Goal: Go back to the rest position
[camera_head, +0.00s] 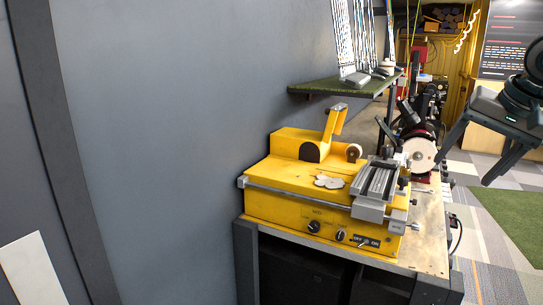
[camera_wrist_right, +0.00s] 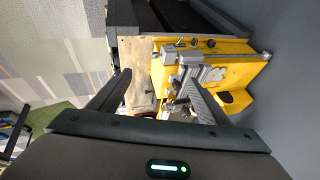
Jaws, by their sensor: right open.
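My right gripper (camera_head: 462,171) is at the upper right of the head view, its two dark fingers spread and pointing down and to the left. It is open and empty, to the right of the bench and apart from the machines. In the right wrist view, its fingers (camera_wrist_right: 155,85) stand apart, with the bench and yellow machine behind them. My left gripper is not in view. No golf club can be made out.
A yellow machine (camera_head: 285,187) with a metal vise (camera_head: 374,181) stands on the bench (camera_head: 432,240). A disc grinder (camera_head: 420,153) is behind it. A green-topped shelf (camera_head: 340,86) hangs on the grey wall. Open carpet (camera_head: 487,240) lies right of the bench.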

